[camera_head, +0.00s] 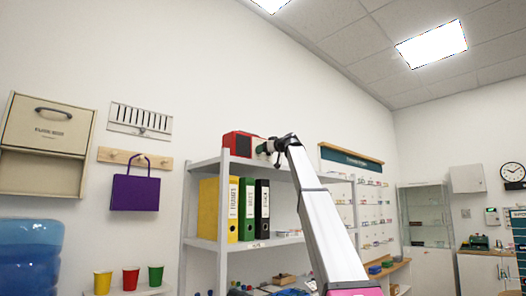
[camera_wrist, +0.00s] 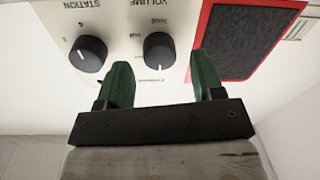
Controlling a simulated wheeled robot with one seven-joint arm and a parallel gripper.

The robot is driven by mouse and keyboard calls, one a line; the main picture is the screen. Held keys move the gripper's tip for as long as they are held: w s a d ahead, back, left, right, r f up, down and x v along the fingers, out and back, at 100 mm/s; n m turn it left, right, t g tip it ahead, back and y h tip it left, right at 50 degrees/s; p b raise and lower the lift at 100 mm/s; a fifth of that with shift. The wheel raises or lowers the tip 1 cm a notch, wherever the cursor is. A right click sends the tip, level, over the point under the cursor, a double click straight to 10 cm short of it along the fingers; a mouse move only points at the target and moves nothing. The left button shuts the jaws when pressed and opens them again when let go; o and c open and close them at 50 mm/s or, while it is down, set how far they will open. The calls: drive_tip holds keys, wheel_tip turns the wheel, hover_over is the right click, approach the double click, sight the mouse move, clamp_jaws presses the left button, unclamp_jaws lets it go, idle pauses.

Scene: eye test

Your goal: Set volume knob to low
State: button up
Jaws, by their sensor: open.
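The radio (camera_head: 237,143) is red with a cream control panel (camera_wrist: 125,15) and stands on top of the grey shelf unit. In the wrist view its lettering appears upside down. The round black volume knob (camera_wrist: 159,50) sits under the VOLUME label, with small labels around it; I cannot tell its setting for sure. The black station knob (camera_wrist: 88,54) is to its left. My gripper (camera_wrist: 163,74) has two green fingers, open and apart, one to each side of the volume knob in the picture. I see no contact. In the head view my gripper (camera_head: 272,148) is at the radio's right part.
The dark speaker grille (camera_wrist: 245,42) in its red frame lies right of the volume knob. Yellow, green and black binders (camera_head: 247,210) stand on the shelf below. A purple bag (camera_head: 135,193) hangs on the wall at left. The wall above the radio is clear.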

drive_tip(key=shift+w+a, duration=0.4)
drive_tip(key=shift+w, duration=0.05)
drive_tip(key=c, duration=0.9)
drive_tip(key=shift+m, duration=0.3)
drive_tip(key=m, duration=1.1)
drive_tip(key=shift+f+t, duration=0.1)
drive_tip(key=shift+t, duration=0.2)
